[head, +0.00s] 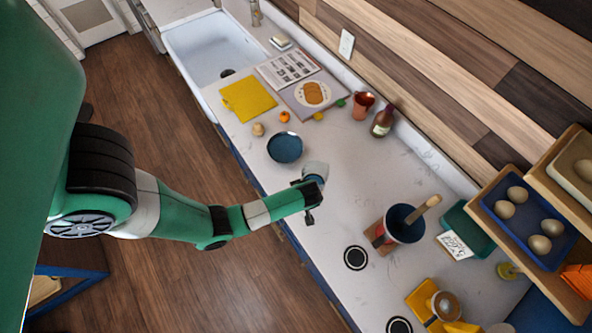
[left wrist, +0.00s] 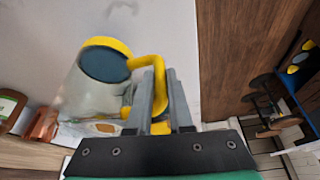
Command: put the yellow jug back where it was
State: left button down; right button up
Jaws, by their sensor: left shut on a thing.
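In the left wrist view the jug (left wrist: 92,85) has a yellow rim, a dark blue inside and a pale, see-through-looking body. Its yellow handle (left wrist: 157,72) is between the fingers of my left gripper (left wrist: 161,88), which is shut on it. The jug looks tilted in that view. In the head view my left gripper (head: 312,192) is over the front part of the counter (head: 350,195), just right of a blue dish (head: 285,147). The jug cannot be made out clearly there; whether its base touches the counter I cannot tell. My right gripper is not in view.
A copper cup (head: 362,106) and a brown bottle (head: 382,121) stand near the wall. A blue pot (head: 403,224), two black round discs, a teal box (head: 466,228) and an egg tray (head: 528,220) are toward the right. The counter's middle is largely clear.

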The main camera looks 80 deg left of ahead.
pick_arm(q)
jog(key=shift+w+a+f, duration=0.2)
jog(key=shift+f, duration=0.05)
notch_tip(320, 180, down, 4)
jog(key=shift+w+a+r+b, duration=0.1)
jog(key=shift+a+b, duration=0.05)
jog(key=shift+b, duration=0.55)
jog(key=shift+r, duration=0.1)
jog(key=c, duration=1.3)
grip_release()
jog(key=o, duration=0.5)
